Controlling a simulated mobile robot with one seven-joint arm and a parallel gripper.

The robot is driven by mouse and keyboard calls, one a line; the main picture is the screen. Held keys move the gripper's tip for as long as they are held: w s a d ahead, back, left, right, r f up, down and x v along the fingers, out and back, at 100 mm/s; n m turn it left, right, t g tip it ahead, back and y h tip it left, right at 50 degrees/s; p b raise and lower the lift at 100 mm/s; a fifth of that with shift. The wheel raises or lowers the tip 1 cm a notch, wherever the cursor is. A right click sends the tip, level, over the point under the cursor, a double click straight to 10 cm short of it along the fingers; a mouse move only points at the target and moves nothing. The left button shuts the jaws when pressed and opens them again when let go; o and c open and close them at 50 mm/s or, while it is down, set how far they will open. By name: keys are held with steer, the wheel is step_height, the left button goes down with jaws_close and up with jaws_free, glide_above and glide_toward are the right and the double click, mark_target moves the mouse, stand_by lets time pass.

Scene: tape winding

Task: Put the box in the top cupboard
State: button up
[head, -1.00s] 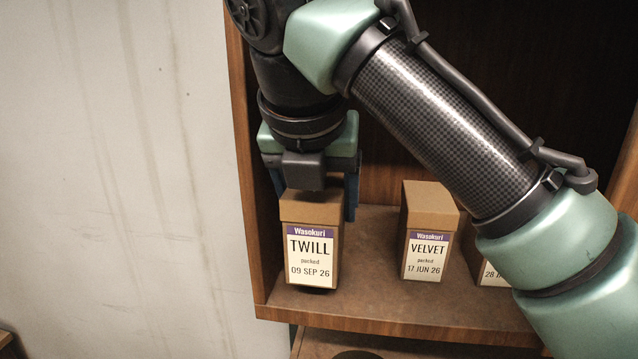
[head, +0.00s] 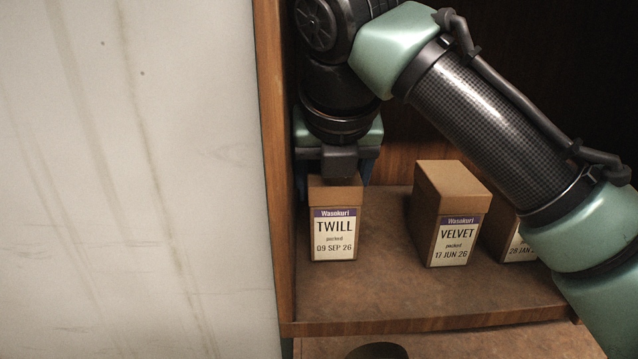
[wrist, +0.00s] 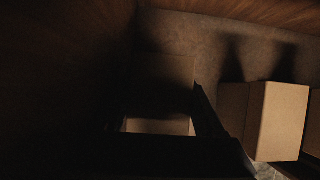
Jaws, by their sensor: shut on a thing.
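The TWILL box (head: 335,222), brown cardboard with a purple and white label dated 09 SEP 26, is upright inside the cupboard (head: 440,318), near its left wall. My gripper (head: 337,178) is shut on its upper part from above. Whether the box's base touches the shelf is hard to tell. In the dark wrist view, the gripper (wrist: 160,120) is over a box top (wrist: 158,126), with the cupboard's left side in deep shadow.
The VELVET box (head: 451,215) stands to the right on the same shelf, with a gap between. Another box (head: 515,246), dated 28 JAN, is partly hidden behind my arm. Bare shelf lies in front of them. A dark round thing (head: 378,351) sits on the level below.

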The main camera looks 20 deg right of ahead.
steer(key=shift+w+d+f, duration=0.1)
steer(key=shift+w+d, duration=0.1)
steer(key=shift+d, duration=0.05)
steer(key=o, duration=1.1)
steer(key=shift+w+d+f, duration=0.1)
steer(key=shift+d+f, duration=0.05)
steer(key=shift+d, duration=0.3)
steer(key=shift+c, duration=0.2)
steer(key=shift+o, duration=0.8)
steer(key=shift+d, duration=0.15)
steer(key=shift+s+a, duration=0.2)
steer(key=shift+a, duration=0.35)
steer(key=shift+w+d, duration=0.1)
steer(key=shift+d, duration=0.25)
steer(key=v, duration=0.6)
steer(key=shift+w+a, duration=0.15)
steer(key=shift+a, duration=0.05)
steer(key=s+a, duration=0.3)
steer(key=s, duration=0.8)
steer(key=shift+s+f+b, duration=0.2)
steer(key=shift+f+b, duration=0.05)
steer(key=shift+b, duration=0.1)
